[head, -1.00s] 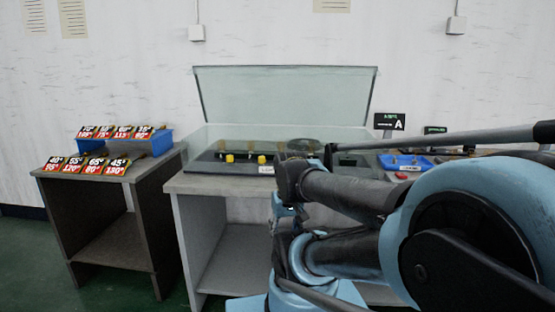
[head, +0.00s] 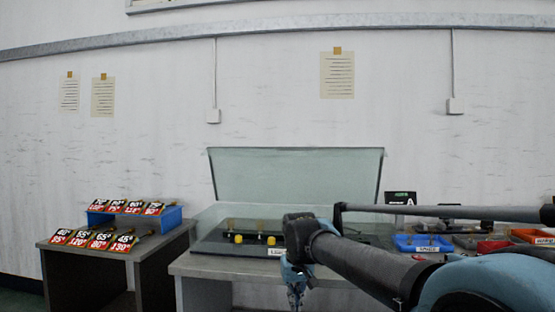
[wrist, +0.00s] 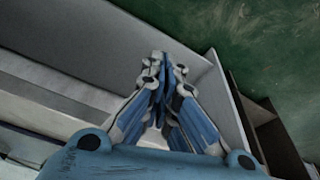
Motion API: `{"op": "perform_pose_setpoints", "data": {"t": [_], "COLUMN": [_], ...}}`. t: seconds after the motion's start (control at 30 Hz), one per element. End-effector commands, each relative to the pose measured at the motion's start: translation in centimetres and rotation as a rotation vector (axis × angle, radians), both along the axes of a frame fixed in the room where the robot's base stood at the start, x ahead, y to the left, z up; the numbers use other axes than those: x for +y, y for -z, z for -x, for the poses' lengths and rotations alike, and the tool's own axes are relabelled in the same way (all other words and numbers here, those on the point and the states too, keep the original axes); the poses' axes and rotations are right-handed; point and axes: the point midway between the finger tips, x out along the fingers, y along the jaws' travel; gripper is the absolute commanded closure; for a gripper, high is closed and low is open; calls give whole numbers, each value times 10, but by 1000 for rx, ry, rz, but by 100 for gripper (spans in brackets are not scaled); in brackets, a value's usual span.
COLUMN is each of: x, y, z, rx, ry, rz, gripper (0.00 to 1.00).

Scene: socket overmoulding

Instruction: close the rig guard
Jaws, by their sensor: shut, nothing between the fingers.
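The rig guard (head: 296,175) is a clear, greenish lid standing raised, tilted slightly back, behind the rig (head: 215,247) on the grey bench. The rig has a dark base with yellow knobs (head: 238,238) inside clear low walls. My gripper (head: 296,298) hangs in front of the bench, below and apart from the guard, partly cut off by the lower picture edge. In the wrist view my gripper (wrist: 160,62) points down past the bench side toward the green floor, its fingers together and empty. My arm hides the right part of the rig.

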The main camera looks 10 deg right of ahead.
Motion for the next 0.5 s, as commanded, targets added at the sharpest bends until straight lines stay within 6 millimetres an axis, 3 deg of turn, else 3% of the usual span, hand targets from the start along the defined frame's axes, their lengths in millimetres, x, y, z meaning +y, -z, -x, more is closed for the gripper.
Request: {"op": "perform_pose_setpoints", "data": {"t": [0.1,0.5], "x": [-3,-14], "y": [-57,-227], "z": [-41,-175], "rx": [-31,-142], "ry": [25,108], "rz": [12,42], "gripper": [100,100]}}
